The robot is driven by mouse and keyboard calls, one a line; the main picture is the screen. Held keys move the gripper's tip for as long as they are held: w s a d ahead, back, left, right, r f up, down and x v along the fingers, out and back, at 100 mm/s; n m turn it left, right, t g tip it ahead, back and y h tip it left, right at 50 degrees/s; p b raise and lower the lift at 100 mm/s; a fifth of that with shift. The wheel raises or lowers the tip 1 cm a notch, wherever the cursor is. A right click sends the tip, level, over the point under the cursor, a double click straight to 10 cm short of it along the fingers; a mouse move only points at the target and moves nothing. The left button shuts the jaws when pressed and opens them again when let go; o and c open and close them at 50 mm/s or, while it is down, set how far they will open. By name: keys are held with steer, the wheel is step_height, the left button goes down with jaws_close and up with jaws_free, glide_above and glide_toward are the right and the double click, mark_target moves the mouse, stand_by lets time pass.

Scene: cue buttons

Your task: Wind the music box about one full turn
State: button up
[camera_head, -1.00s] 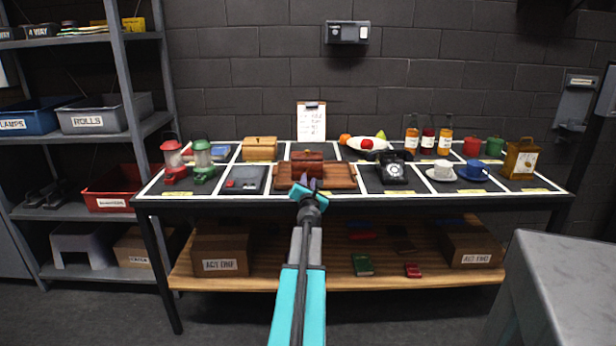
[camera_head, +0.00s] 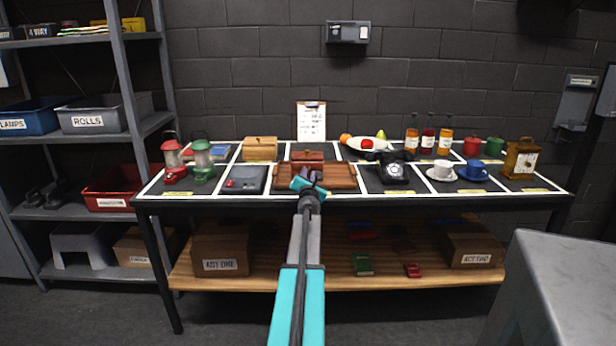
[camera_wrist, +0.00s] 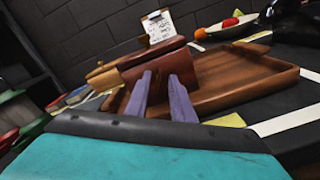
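A red-brown wooden box (camera_head: 307,156) stands on a brown wooden tray (camera_head: 344,176) in the middle of the table. It looks like the music box, though no winding key or crank can be made out. In the wrist view the box (camera_wrist: 150,57) is close ahead, with its lid edge slanting across the picture. My gripper (camera_head: 313,176) is at the front of the tray, just before the box. In the wrist view my two purple fingers (camera_wrist: 160,76) stand apart, with the box's brown front behind them. I see nothing clearly held; contact with the box cannot be told.
A lighter wooden box (camera_head: 260,148) and a dark grey device (camera_head: 245,179) are left of the tray. Red and green lanterns stand farther left. A black telephone (camera_head: 394,170), a fruit bowl (camera_head: 367,146) and cups are to the right. A clipboard (camera_head: 311,121) stands behind.

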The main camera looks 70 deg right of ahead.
jaws_close()
steer(key=shift+a, duration=0.5)
steer(key=shift+d, duration=0.5)
steer(key=shift+m, duration=0.4)
